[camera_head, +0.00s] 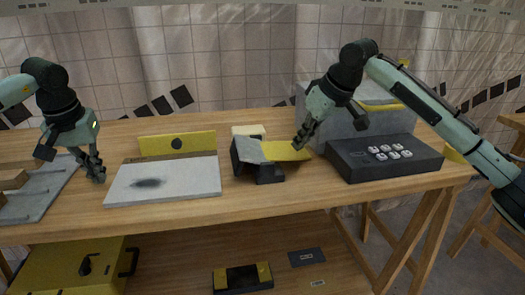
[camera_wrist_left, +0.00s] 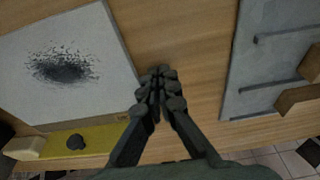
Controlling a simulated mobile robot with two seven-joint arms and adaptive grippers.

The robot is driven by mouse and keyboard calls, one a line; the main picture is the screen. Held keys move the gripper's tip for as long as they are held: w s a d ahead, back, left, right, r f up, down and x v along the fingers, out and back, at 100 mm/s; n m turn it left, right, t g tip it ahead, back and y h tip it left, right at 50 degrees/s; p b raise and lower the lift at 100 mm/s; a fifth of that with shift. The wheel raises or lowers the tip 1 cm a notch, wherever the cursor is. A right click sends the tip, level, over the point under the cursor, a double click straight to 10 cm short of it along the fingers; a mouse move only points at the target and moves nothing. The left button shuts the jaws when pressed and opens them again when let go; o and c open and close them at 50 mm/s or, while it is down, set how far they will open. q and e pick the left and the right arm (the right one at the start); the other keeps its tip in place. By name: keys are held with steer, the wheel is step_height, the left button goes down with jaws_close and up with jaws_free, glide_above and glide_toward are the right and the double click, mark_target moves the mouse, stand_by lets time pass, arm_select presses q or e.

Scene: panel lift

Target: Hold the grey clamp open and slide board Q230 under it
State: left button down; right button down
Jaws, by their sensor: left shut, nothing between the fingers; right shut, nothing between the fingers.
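The grey clamp (camera_head: 247,151) stands at the middle of the table, with a dark base and a yellow plate (camera_head: 287,150) on its right side. My right gripper (camera_head: 300,143) is shut and empty at the plate's right end; I cannot tell whether it touches. A pale board (camera_head: 190,181) with a dark smudge lies left of the clamp; it also shows in the left wrist view (camera_wrist_left: 30,55). No label reading Q230 is legible. My left gripper (camera_head: 97,175) is shut and empty just left of the pale board, and its fingertips show together in the left wrist view (camera_wrist_left: 160,78).
A yellow strip with a black knob (camera_head: 197,142) stands behind the pale board. A grey ridged tray (camera_head: 45,194) with brown blocks is at the far left. A dark box with white buttons (camera_head: 372,170) stands at the right. A yellow case (camera_head: 60,270) is on the lower shelf.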

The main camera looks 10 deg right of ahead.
mark_target(126, 178)
arm_select(q)
steer(key=shift+f, duration=0.3)
arm_select(e)
steer(key=shift+f, duration=0.15)
arm_select(q)
steer(key=shift+d, duration=0.3)
steer(key=shift+d, duration=4.4)
steer(key=shift+a, duration=0.2)
steer(key=shift+a+r, duration=0.1)
steer(key=shift+a, duration=1.5)
steer(key=w+v, duration=0.2)
steer(key=v, duration=0.5)
steer(key=shift+s+r, duration=0.15)
steer(key=shift+r, duration=0.4)
